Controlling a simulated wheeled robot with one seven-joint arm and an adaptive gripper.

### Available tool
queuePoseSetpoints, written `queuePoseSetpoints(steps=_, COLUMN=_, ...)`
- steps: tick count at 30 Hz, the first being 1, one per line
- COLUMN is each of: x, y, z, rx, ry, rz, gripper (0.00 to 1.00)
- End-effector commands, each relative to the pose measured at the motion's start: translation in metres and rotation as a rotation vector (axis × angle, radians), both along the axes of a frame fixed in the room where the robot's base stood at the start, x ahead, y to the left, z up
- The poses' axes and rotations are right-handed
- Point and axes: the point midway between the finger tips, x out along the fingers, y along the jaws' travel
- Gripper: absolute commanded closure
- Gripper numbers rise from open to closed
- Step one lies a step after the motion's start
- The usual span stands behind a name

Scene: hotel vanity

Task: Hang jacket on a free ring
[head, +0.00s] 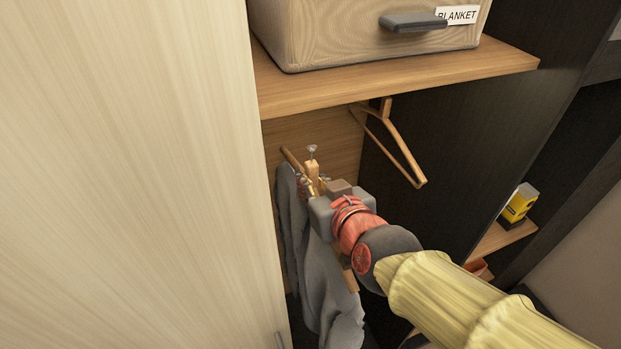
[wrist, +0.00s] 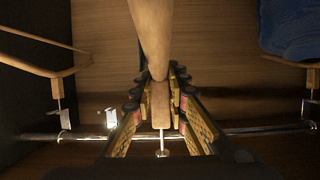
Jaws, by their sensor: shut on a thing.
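The grey jacket (head: 322,280) hangs from a wooden hanger (head: 312,172) below the shelf in the head view. My gripper (head: 318,188) is shut on this hanger's neck, with a metal pin and round head sticking up above it. In the wrist view, my gripper (wrist: 160,98) clasps the hanger's wooden block (wrist: 160,110), and the pin head overlaps the metal rail (wrist: 245,132) in the picture. I cannot tell whether they touch. A small bright fitting (wrist: 111,118), perhaps a ring, is on the rail to the left. The jacket is not clear in the wrist view.
An empty wooden hanger (head: 393,145) hangs on the right; it is at left in the wrist view (wrist: 35,68). A blue garment (wrist: 290,28) hangs at right there. A shelf (head: 400,75) with a blanket box (head: 345,35) is overhead. A pale panel (head: 130,180) closes the left.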

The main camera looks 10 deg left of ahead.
Motion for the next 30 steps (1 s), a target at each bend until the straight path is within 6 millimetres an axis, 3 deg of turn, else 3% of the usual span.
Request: queuePoseSetpoints(steps=30, x=-0.037, y=-0.023, z=0.003, rx=0.002, ry=-0.003, rz=0.000, gripper=1.00)
